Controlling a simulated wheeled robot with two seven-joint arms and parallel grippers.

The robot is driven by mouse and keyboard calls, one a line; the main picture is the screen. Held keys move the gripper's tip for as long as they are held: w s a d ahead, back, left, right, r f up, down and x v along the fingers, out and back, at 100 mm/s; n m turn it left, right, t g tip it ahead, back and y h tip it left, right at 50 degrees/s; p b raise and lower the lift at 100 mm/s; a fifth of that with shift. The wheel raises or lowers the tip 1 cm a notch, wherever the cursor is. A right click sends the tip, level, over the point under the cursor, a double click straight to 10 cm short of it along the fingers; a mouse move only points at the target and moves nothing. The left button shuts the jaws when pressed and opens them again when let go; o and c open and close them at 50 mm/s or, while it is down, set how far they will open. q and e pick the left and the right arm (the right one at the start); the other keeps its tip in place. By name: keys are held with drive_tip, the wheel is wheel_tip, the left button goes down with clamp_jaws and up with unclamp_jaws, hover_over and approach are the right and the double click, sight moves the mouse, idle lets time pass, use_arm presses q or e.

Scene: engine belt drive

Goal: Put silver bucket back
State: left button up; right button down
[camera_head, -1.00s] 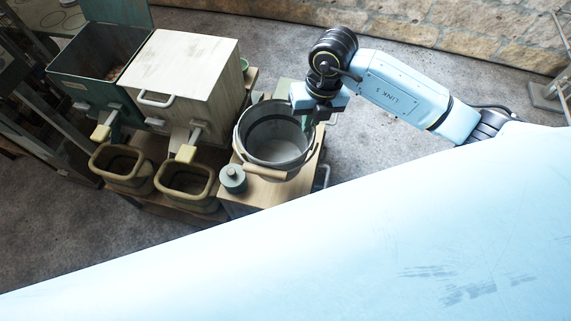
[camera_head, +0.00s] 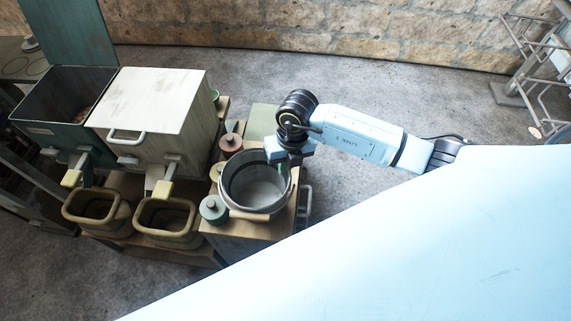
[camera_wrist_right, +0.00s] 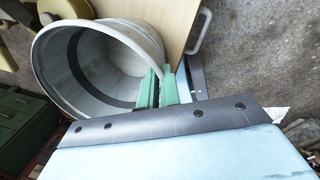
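The silver bucket (camera_head: 262,190), a grey metal pail with a wooden handle grip at its front, is at the small wooden-topped stand (camera_head: 280,222) right of the pale box. I cannot tell whether its base rests fully on the stand. My right gripper (camera_head: 282,166) is at the bucket's back right rim. In the right wrist view, the green fingers (camera_wrist_right: 158,88) lie on either side of the bucket's wall (camera_wrist_right: 100,45), one inside and one outside, closed on it. The bucket's inside looks empty. My left gripper is not in view.
A green lidded pot (camera_head: 213,208) stands close left of the bucket, and a red one (camera_head: 230,144) behind it. A pale box (camera_head: 160,100) and an open green bin (camera_head: 60,105) stand left, above two olive tubs (camera_head: 168,218). Open floor lies to the right.

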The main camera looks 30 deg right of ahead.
drive_tip(key=c, duration=1.6)
unclamp_jaws()
drive_tip(key=shift+r, duration=0.3)
drive_tip(key=r, duration=0.3)
drive_tip(key=d+r+p, duration=0.1)
drive_tip(key=r, duration=0.7)
drive_tip(key=shift+s+d+r+p, duration=0.1)
drive_tip(key=shift+d+r+p, duration=0.1)
drive_tip(key=shift+d+p, duration=0.15)
drive_tip(key=shift+a, duration=0.1)
